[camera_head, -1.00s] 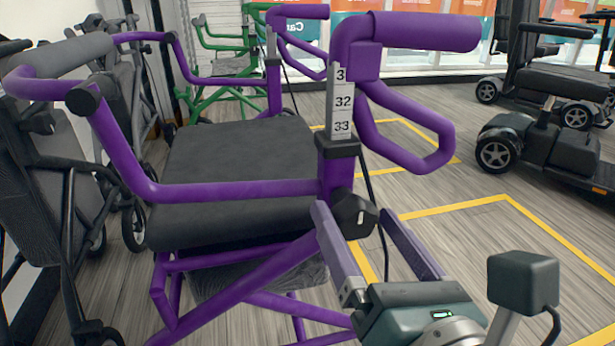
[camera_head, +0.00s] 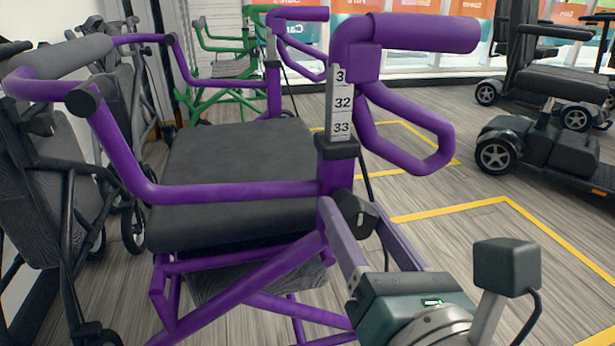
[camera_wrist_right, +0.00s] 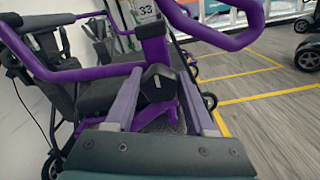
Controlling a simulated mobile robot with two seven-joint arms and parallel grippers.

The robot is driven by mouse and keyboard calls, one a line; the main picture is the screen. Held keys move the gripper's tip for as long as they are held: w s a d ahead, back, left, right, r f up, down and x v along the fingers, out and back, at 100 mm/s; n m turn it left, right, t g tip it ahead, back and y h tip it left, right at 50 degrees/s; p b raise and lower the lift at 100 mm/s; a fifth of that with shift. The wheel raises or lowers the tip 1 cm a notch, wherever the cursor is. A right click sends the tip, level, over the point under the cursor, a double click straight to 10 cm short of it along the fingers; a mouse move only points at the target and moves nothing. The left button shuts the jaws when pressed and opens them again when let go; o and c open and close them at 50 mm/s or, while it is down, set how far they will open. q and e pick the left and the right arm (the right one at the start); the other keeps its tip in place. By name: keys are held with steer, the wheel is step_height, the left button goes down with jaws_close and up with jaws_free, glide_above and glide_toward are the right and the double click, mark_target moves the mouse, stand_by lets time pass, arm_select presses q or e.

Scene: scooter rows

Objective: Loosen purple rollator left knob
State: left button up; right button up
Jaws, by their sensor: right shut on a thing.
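The purple rollator (camera_head: 235,190) stands in front of me with a dark seat and a numbered white height scale (camera_head: 341,115) on its near upright. Its black knob (camera_head: 352,214), with a white mark, sits on that upright below the scale. My right gripper (camera_head: 350,206) has one finger on each side of the knob and is shut on it. In the right wrist view the knob (camera_wrist_right: 158,83) shows between the two fingers, its white mark facing the camera. My left gripper is not in view.
A dark folded rollator (camera_head: 45,190) stands close on the left. A green rollator (camera_head: 225,75) is behind. Black mobility scooters (camera_head: 550,140) stand at the right. The floor with yellow lines (camera_head: 500,250) is clear to the right of the purple rollator.

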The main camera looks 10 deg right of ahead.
jaws_close()
